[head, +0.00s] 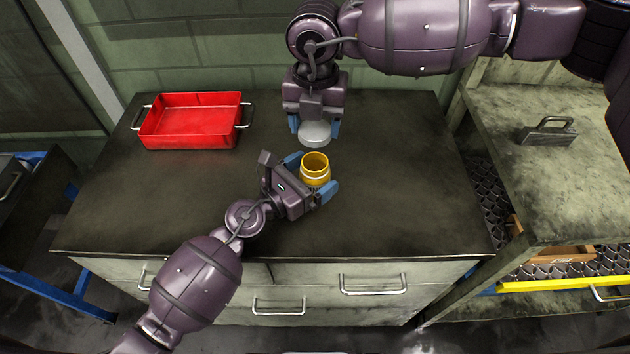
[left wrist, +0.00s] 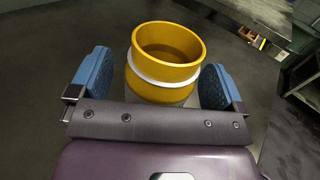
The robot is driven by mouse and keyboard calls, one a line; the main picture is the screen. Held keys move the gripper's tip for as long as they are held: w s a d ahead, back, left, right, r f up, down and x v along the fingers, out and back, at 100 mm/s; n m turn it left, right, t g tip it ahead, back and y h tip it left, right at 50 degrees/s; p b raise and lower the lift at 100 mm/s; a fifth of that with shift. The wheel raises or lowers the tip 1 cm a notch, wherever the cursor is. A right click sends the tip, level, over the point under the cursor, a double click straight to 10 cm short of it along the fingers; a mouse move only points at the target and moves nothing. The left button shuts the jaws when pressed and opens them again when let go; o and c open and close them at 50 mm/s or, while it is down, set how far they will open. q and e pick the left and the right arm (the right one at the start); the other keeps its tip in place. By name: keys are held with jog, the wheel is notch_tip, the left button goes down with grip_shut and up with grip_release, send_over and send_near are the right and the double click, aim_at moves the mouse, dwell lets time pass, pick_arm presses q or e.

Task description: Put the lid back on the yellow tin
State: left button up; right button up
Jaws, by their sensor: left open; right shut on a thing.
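The yellow tin (head: 315,170) stands upright and uncovered on the dark table top, with a white band around its neck. My left gripper (head: 314,177) is open, its blue fingers on either side of the tin. In the left wrist view the tin (left wrist: 166,85) sits between the fingers of the left gripper (left wrist: 158,80), with a gap visible on each side. My right gripper (head: 314,127) points down behind the tin and is shut on the pale grey round lid (head: 314,134). The lid is apart from the tin, just behind it.
A red tray (head: 190,141) with side handles stands at the back left of the table (head: 400,190). The table's right side and front left are clear. A side bench (head: 550,190) to the right bears a grey metal handled object (head: 549,132).

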aim_at(315, 153)
pick_arm(q)
jog(key=shift+w+d, duration=0.25)
jog(key=shift+d, duration=0.1)
jog(key=c, duration=1.4)
jog(key=shift+o, duration=0.2)
pick_arm(e)
jog(key=shift+f, duration=2.5)
jog(key=shift+f, duration=0.1)
jog(key=shift+f, duration=0.8)
jog(key=shift+f, duration=0.5)
